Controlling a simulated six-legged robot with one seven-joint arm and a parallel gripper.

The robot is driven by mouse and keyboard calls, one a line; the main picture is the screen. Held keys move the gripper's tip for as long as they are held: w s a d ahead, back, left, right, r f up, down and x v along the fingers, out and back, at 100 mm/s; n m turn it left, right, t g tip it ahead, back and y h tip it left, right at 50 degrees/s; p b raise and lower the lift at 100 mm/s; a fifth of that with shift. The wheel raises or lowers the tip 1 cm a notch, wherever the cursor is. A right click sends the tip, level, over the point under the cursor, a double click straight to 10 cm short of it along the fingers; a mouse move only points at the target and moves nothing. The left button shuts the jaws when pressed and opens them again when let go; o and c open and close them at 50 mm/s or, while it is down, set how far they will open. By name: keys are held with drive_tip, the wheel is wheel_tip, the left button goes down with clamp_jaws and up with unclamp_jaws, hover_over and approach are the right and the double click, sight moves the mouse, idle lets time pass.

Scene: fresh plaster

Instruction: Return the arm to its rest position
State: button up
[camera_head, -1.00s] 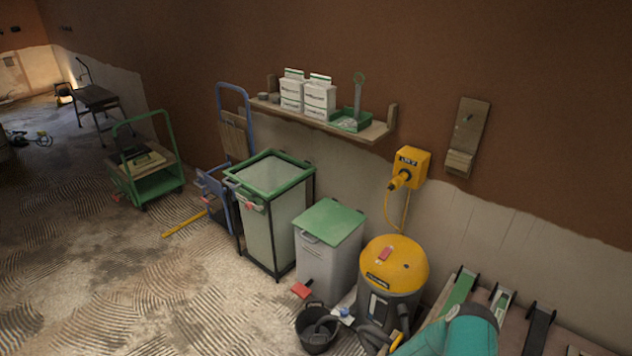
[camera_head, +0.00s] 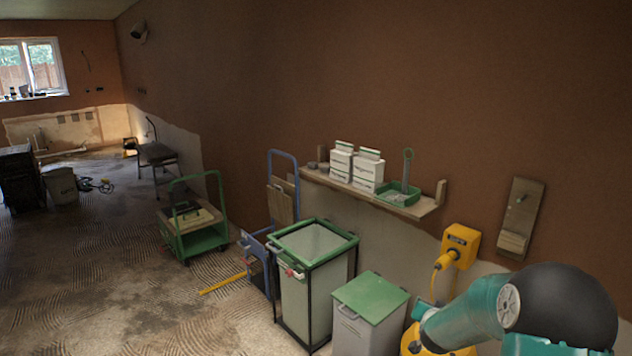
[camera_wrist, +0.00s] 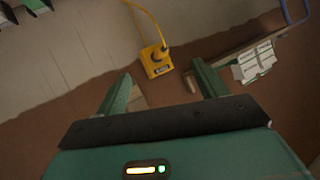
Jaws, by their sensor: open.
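My teal arm (camera_head: 470,312) with a black rounded joint rises into the lower right of the head view, in front of the yellow-topped vacuum. My gripper (camera_wrist: 161,70) shows in the wrist view with its two green fingers apart and nothing between them. Beyond the fingers are the wall and a yellow socket box (camera_wrist: 156,60), which appears upside down there. The same yellow box (camera_head: 460,245) is on the wall in the head view. I cannot make out the gripper in the head view.
A wall shelf (camera_head: 432,207) holds white boxes (camera_head: 354,167) and a green tray (camera_head: 398,194). Below stand a green-rimmed bin (camera_head: 308,285) and a green-lidded bin (camera_head: 370,297). A green cart (camera_head: 203,240) is further left. The floor at lower left (camera_head: 120,300) is largely clear.

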drive_tip(key=s+a+r+n+g+y, duration=0.2)
drive_tip(key=s+a+r+n+y, duration=0.25)
drive_tip(key=s+a+r, duration=1.05)
drive_tip(key=s+a+r+n+g, duration=0.1)
drive_tip(key=s+r+g, duration=0.1)
drive_tip(key=s, duration=1)
drive_tip(key=s+r+n+g, duration=0.1)
drive_tip(key=s+r+g, duration=0.1)
drive_tip(key=s, duration=0.9)
drive_tip(key=shift+s+a+r, duration=0.35)
drive_tip(key=shift+s+r, duration=0.05)
drive_tip(key=shift+r, duration=0.1)
